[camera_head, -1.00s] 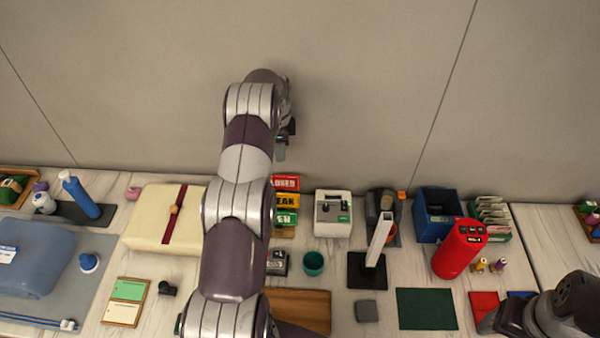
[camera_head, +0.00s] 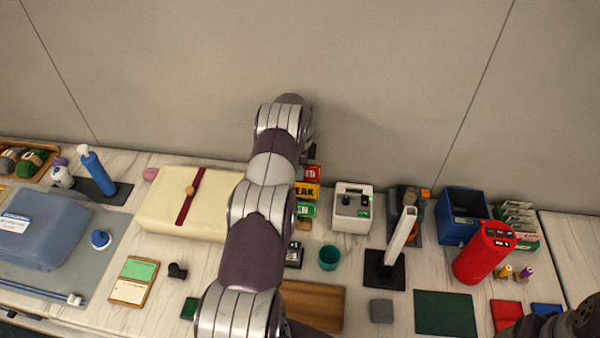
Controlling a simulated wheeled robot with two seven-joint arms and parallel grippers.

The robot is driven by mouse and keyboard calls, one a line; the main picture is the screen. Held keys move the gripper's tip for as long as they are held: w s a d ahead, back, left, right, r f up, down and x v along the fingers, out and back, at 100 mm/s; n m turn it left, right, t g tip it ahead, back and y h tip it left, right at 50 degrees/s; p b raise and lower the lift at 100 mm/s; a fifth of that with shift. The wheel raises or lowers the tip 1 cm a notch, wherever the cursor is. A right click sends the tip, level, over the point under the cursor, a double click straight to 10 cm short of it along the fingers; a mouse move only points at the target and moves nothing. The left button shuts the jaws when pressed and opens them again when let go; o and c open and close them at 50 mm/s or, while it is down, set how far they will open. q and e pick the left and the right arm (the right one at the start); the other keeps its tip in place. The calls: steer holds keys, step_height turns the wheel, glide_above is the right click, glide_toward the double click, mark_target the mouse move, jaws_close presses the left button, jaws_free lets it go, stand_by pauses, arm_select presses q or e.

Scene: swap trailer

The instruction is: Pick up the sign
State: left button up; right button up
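A sign rack with red, yellow and green plates (camera_head: 306,190) stands at the back of the counter, right of my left arm. The red plate is at the top, partly covered by the arm; the yellow one reads "...EAK". My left gripper (camera_head: 308,153) is at the far end of the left arm, close to the red plate in the picture. The wrist hides most of it, so its fingers and any contact with the sign cannot be made out. My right arm shows at the bottom right corner; its gripper is out of view.
A cream box with a red ribbon (camera_head: 155,215) lies left of the arm. A white device (camera_head: 352,207) stands just right of the signs, with a teal cup (camera_head: 329,258) in front. A white upright post (camera_head: 400,238), blue bin (camera_head: 463,213) and red cylinder (camera_head: 482,255) stand farther right.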

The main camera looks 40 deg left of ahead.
arm_select(q)
steer(key=shift+d, duration=0.15)
steer(key=shift+f+b, duration=0.2)
steer(key=shift+b, duration=0.2)
stand_by(0.4)
jaws_close()
